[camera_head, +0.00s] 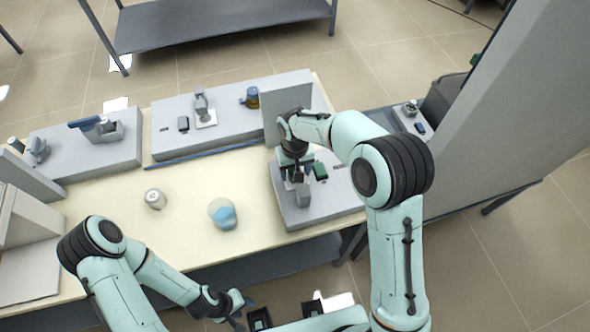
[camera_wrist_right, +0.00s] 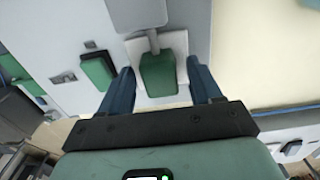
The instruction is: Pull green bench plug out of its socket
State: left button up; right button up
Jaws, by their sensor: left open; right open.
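The green bench plug (camera_wrist_right: 158,76) sits on a white socket plate (camera_wrist_right: 177,43) in the right wrist view, with a grey stem at its upper end. My right gripper (camera_wrist_right: 160,88) is open, with one blue finger on each side of the plug and a visible gap to it. In the head view my right gripper (camera_head: 296,172) is over the grey unit at the table's right end, and the plug there is largely hidden. My left gripper (camera_head: 232,304) is open and empty beyond the table's front edge.
A second green block (camera_wrist_right: 97,70) lies left of the plug on the grey unit (camera_head: 325,207). A jar (camera_head: 155,199) and a blue-and-cream round vessel (camera_head: 222,213) stand on the table (camera_head: 185,225). Grey units line the back; a tall grey panel (camera_head: 500,130) stands right.

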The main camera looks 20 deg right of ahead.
jog(key=shift+f, duration=0.1)
grip_shut()
notch_tip(320, 180, up, 4)
jog(key=shift+w+r+p, duration=0.1)
jog(key=shift+r+p, duration=0.05)
jog(key=shift+p, duration=0.75)
pick_arm(q)
jog(key=shift+w+r, duration=1)
jog(key=shift+r, duration=0.05)
pick_arm(e)
jog(key=shift+w, duration=0.1)
pick_arm(q)
jog(key=shift+s, duration=0.1)
pick_arm(e)
grip_release()
